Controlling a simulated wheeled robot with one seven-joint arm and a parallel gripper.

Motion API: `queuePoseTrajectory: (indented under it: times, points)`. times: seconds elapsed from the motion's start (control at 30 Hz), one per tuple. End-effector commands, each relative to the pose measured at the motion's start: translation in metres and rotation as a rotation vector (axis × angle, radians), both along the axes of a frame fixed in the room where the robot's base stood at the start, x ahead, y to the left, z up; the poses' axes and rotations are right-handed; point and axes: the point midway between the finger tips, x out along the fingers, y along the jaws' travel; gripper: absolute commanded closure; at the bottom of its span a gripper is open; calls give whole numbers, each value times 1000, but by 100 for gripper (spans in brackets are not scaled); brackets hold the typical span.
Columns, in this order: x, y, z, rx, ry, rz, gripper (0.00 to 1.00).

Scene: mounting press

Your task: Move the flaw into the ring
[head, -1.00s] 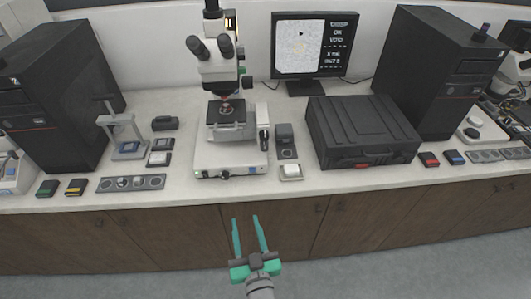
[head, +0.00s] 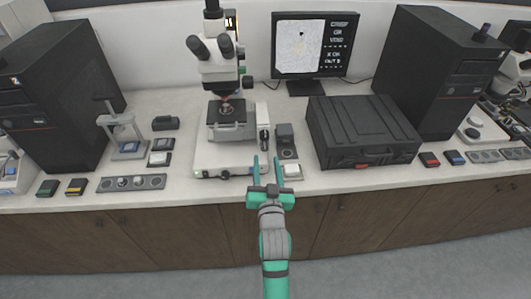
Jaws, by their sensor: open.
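The monitor (head: 314,45) behind the bench shows a pale speckled picture. A small dark mark (head: 301,36), perhaps the flaw, is near its upper middle, with a faint yellowish patch below it. I cannot make out a ring clearly. Text on the right reads roughly CRISP, OK, VOID, X OK, OUT and a digit. The microscope (head: 220,70) stands left of the monitor, its stage (head: 231,115) over a white base (head: 222,160). My gripper (head: 266,160) is open and empty, fingers pointing forward at the base's right front edge. Whether it touches anything is unclear.
A black case (head: 362,132) is farther right. A slotted tray (head: 132,183) and a small press (head: 123,135) are left.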

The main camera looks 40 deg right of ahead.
Motion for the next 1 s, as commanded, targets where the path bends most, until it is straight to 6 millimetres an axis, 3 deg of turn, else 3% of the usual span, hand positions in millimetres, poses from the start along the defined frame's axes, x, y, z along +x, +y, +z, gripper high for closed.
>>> queuePoseTrajectory:
  times: [0.3, 0.73, 0.77, 0.9, 0.93, 1.0]
  points:
    - [36, -23, 1, -1, 0, 0, 60]
    - [43, -27, 0, -1, 0, 0, 60]
    - [43, -27, 0, -1, 0, 0, 62]
    - [43, -27, 0, -1, 1, 0, 95]
    - [43, -27, 0, -1, 1, 0, 100]
    - [43, -27, 0, -1, 1, 0, 100]
